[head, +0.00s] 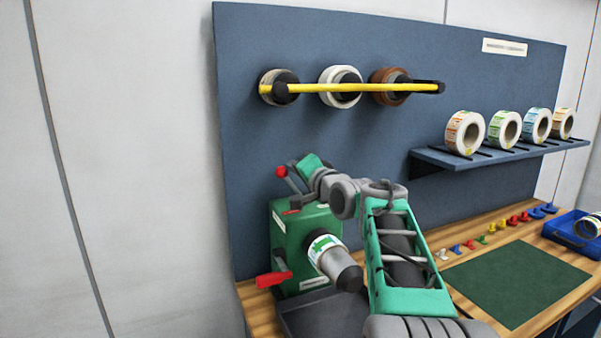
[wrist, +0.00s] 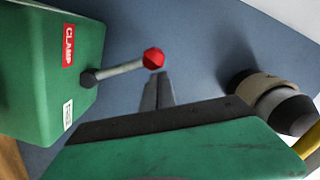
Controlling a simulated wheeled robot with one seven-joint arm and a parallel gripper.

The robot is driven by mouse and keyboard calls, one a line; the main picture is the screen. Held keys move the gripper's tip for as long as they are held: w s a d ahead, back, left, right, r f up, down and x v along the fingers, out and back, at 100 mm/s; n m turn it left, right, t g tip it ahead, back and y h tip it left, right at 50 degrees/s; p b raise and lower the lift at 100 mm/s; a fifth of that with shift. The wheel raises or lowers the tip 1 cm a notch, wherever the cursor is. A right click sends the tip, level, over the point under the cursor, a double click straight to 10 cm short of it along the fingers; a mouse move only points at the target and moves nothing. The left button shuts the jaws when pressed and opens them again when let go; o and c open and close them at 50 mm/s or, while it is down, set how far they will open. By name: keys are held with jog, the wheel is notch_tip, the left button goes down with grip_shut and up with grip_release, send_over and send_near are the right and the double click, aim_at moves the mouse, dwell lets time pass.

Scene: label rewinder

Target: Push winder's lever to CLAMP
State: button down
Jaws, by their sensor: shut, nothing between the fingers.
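The winder (head: 285,235) is a green box at the left end of the bench. Its lever has a red ball knob (head: 282,171), which also shows in the wrist view (wrist: 153,60). There the grey lever rod (wrist: 120,69) sticks out from a black pivot, between the red CLAMP label (wrist: 68,45) and a white label (wrist: 68,115) too small to read. My gripper (wrist: 158,78) is shut and empty, its fingertips just beside the knob. I cannot tell whether they touch. In the head view my wrist hides most of the fingers.
A grey spindle with a label roll (head: 323,250) and a red handle (head: 272,279) stick out of the winder. A yellow bar (head: 355,88) with rolls is on the blue back panel above. A shelf (head: 500,155) with several rolls is right. A green mat (head: 515,282) lies clear.

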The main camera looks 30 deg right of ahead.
jog(key=shift+a+f, duration=0.2)
dwell(0.3)
jog(key=s+d+r, duration=0.3)
jog(key=s, duration=0.8)
jog(key=shift+d, duration=0.3)
jog(key=shift+r, duration=0.1)
